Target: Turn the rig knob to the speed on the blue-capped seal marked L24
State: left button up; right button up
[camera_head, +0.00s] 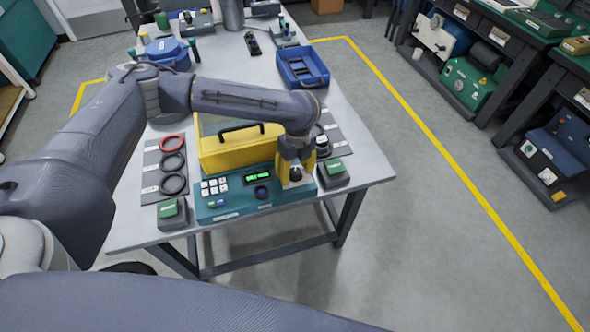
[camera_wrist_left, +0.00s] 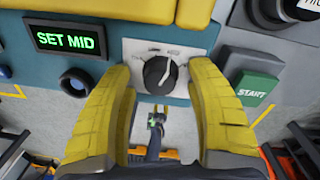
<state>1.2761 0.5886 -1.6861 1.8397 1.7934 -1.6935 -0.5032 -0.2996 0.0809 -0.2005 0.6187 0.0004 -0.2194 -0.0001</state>
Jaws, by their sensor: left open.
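The teal rig panel (camera_head: 232,205) lies near the table's front edge. Its dark round knob (camera_wrist_left: 158,74) sits on a white dial plate in the left wrist view, with the pointer near the upper right; the dial marks are too small to read. The display (camera_wrist_left: 72,39) reads SET MID in green. My left gripper (camera_head: 295,172) is over the panel's right part, its yellow fingers open on either side of the knob with gaps between. I cannot make out a blue-capped seal or an L24 mark. My right gripper is not in view.
A yellow case (camera_head: 235,148) stands behind the panel. A green START button (camera_wrist_left: 252,88) is right of the knob. A mat at left holds a red ring (camera_head: 172,143) and black rings (camera_head: 174,184). A blue tray (camera_head: 302,68) is farther back.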

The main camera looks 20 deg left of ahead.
aim_at(297, 170)
pick_arm(q)
notch_tip(297, 170, up, 12)
jog(key=shift+w+d, duration=0.15)
jog(key=shift+w, duration=0.05)
dwell(0.4)
jog(key=shift+d, duration=0.1)
